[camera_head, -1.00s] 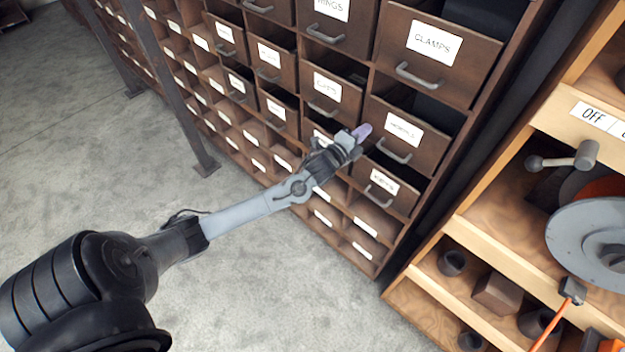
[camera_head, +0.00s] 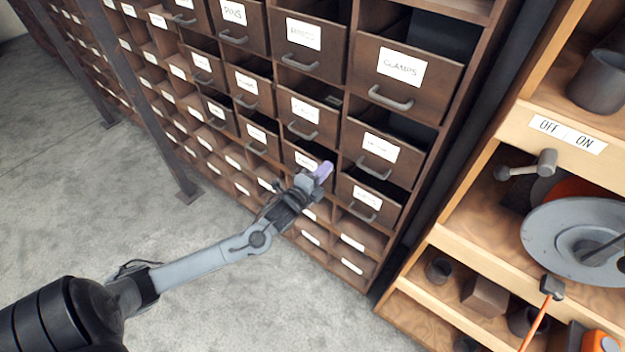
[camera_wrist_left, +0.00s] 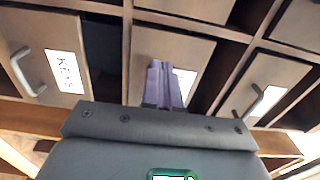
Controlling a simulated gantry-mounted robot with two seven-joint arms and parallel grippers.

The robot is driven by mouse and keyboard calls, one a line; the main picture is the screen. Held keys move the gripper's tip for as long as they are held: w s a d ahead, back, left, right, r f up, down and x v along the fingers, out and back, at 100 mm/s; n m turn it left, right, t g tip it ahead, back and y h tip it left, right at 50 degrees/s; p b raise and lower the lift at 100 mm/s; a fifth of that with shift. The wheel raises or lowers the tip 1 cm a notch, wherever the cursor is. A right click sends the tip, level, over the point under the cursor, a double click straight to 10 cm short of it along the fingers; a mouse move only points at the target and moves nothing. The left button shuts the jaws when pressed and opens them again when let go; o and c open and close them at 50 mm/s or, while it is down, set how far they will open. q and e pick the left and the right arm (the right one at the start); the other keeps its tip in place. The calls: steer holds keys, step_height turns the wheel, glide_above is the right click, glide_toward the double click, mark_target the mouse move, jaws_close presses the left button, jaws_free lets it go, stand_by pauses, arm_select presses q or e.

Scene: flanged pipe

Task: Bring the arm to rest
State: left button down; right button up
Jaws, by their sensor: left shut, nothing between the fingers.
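My left arm comes in from the lower left in the head view. Its left gripper (camera_head: 324,171), with purple fingertips, is in front of the brown drawer cabinet (camera_head: 352,270). In the left wrist view the purple fingers (camera_wrist_left: 164,84) are together with nothing between them, in front of a drawer with a white label. I cannot tell whether the fingertips touch the drawer front. My right gripper does not show.
Several cabinet drawers stand partly open, including the one labelled CLAMPS (camera_head: 402,68). A wooden shelf unit at right holds a grey flanged disc (camera_head: 580,236), a lever (camera_head: 530,164) and a dark pot (camera_head: 600,80). Grey floor (camera_head: 225,300) is clear below the arm.

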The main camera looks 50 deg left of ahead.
arm_select(q)
steer(key=s+d+f+n+g+h, duration=0.1)
steer(key=s+d+f+n+g, duration=0.25)
steer(key=s+d, duration=0.4)
steer(key=s+d+f+n+g+h, duration=0.1)
steer(key=s+d+f+n+g, duration=0.2)
steer(key=s+d+f, duration=0.35)
steer(key=s+d+n+g+h, duration=0.1)
steer(key=s+d+n+g, duration=0.25)
steer(key=s, duration=0.45)
steer(key=s+d+n+g, duration=0.2)
steer(key=s+n+g, duration=0.2)
steer(key=s, duration=0.4)
step_height(320, 180, up, 20)
steer(key=p, duration=1.9)
steer(key=shift+w, duration=0.35)
